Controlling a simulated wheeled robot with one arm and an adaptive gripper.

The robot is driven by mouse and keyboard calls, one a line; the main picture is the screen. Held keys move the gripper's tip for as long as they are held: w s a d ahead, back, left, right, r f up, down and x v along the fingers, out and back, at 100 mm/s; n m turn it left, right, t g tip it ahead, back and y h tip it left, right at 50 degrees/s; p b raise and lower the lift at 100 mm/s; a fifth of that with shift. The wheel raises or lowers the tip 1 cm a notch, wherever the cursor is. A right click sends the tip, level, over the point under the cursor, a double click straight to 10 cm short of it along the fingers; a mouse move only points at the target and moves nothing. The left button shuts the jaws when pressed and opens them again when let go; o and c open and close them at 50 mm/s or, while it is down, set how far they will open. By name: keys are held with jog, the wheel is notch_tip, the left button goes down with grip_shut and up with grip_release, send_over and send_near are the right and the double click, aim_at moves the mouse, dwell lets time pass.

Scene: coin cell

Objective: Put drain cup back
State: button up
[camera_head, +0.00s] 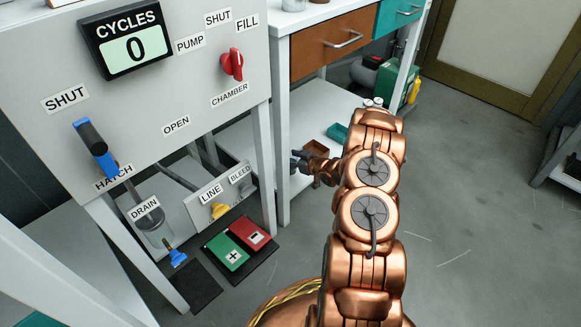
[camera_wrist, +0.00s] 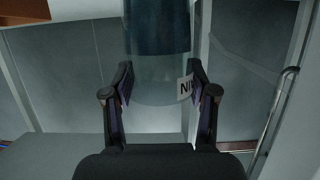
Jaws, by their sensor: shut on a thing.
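In the wrist view my gripper (camera_wrist: 160,82) is shut on a clear cup (camera_wrist: 155,92), with one finger on each side of it. The cup's upper part in that view looks dark blue-green; I cannot tell whether that is liquid. In the head view my gripper (camera_head: 299,160) is beside the rig's right leg, by the workbench's lower shelf. The cup cannot be made out there. The DRAIN label (camera_head: 144,208) is at the rig's lower left, with a grey cylinder and a blue tap (camera_head: 177,258) below it. A dark square mat (camera_head: 190,287) lies beneath.
The rig's right white leg (camera_head: 264,165) stands between my gripper and the drain area. Green and red pedals (camera_head: 227,251) lie on the floor right of the mat.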

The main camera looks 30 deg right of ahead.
jog(key=shift+f+b, duration=0.95)
jog(key=shift+f, duration=0.85)
jog(key=o, duration=1.3)
jog(key=shift+o, duration=0.2)
